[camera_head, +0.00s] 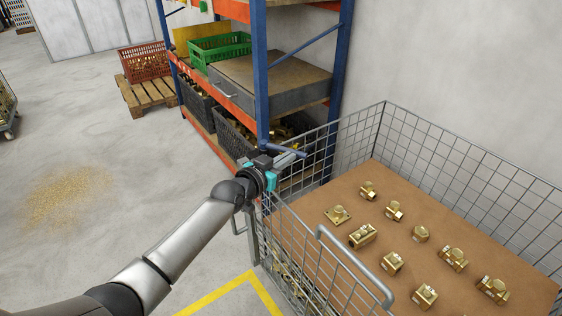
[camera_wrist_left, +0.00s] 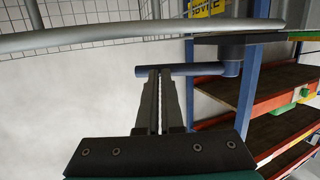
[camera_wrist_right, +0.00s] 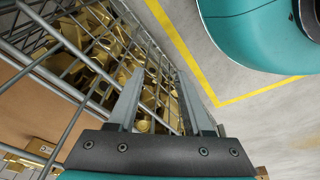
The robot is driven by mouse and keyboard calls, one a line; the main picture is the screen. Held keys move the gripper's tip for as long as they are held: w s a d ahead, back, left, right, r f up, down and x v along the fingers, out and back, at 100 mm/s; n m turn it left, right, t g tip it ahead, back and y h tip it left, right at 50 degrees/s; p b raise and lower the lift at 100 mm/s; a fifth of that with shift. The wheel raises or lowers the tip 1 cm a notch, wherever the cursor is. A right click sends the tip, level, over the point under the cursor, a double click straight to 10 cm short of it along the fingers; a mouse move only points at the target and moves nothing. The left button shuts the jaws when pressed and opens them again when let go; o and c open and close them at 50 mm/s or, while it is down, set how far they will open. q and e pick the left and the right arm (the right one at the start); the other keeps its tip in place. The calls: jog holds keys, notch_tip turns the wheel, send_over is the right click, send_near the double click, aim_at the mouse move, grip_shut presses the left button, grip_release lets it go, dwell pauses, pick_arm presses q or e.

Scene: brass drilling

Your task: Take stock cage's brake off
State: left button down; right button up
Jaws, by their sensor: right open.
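The stock cage (camera_head: 352,128) is a wire mesh cage at the right of the head view, with a brown board and a tubular handle (camera_head: 350,262). A blue-grey lever (camera_head: 292,149) sticks out by the cage's far left corner post; it also shows in the left wrist view (camera_wrist_left: 205,69) as a horizontal bar on a round boss. My left gripper (camera_head: 299,156) is at this lever. Its fingers (camera_wrist_left: 159,72) are together, with a thin slit between them, and their tips overlap the bar's edge. I cannot tell whether they touch. My right gripper (camera_wrist_right: 160,76) is open beside the cage's mesh, outside the head view.
Several brass fittings (camera_head: 362,236) stand on the board, and more brass lies behind the mesh (camera_wrist_right: 100,45). An orange and blue rack (camera_head: 262,75) with crates stands behind my left gripper. Yellow floor tape (camera_head: 222,290) runs beside the cage. The floor at left is open, with scattered shavings (camera_head: 68,195).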

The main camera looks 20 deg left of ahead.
aim_at(295, 152)
pick_arm(q)
jog(key=shift+d+r+b+x, duration=0.1)
jog(key=shift+r+b+x, duration=0.1)
jog(key=shift+b+x, duration=0.6)
jog(key=shift+d+r+b+x, duration=0.1)
jog(key=shift+r+b+x, duration=0.15)
jog(key=shift+x, duration=1.05)
pick_arm(e)
jog(key=shift+w+a+r, duration=0.25)
jog(key=shift+w+r, duration=0.1)
jog(key=shift+r, duration=0.4)
jog(key=shift+w+a+r, duration=0.2)
jog(key=shift+w+r, duration=0.1)
jog(key=shift+r, duration=0.4)
jog(key=shift+w+a+r, duration=0.25)
jog(key=shift+w+r, duration=0.1)
jog(key=shift+r, duration=0.4)
